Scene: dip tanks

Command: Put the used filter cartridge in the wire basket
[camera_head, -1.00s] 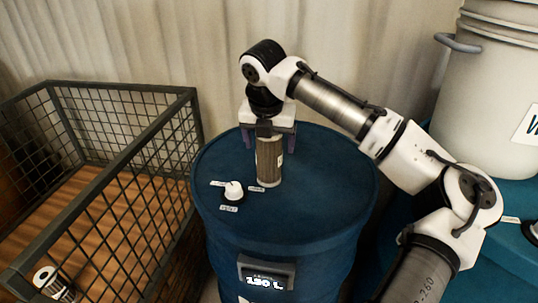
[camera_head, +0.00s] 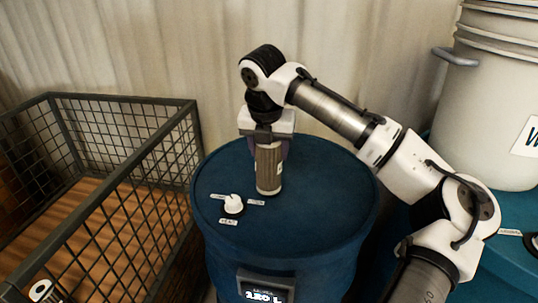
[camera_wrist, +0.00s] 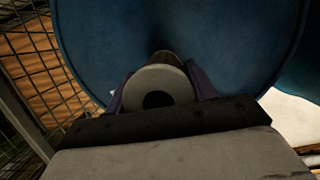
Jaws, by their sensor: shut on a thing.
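My gripper (camera_head: 268,150) points down and is shut on the cartridge's upper part. I cannot tell whether the cartridge's bottom touches the lid. The wire basket (camera_head: 120,190) is a dark mesh crate at the left. Another cartridge with a white holed end (camera_head: 42,290) shows at its lower left corner.
The blue drum (camera_head: 320,215) carries a white knob (camera_head: 234,204) with small labels near the cartridge, and a display (camera_head: 264,289) on its front. A large whitish bucket (camera_head: 492,110) stands at the right. The basket's brown floor (camera_head: 70,225) is mostly clear.

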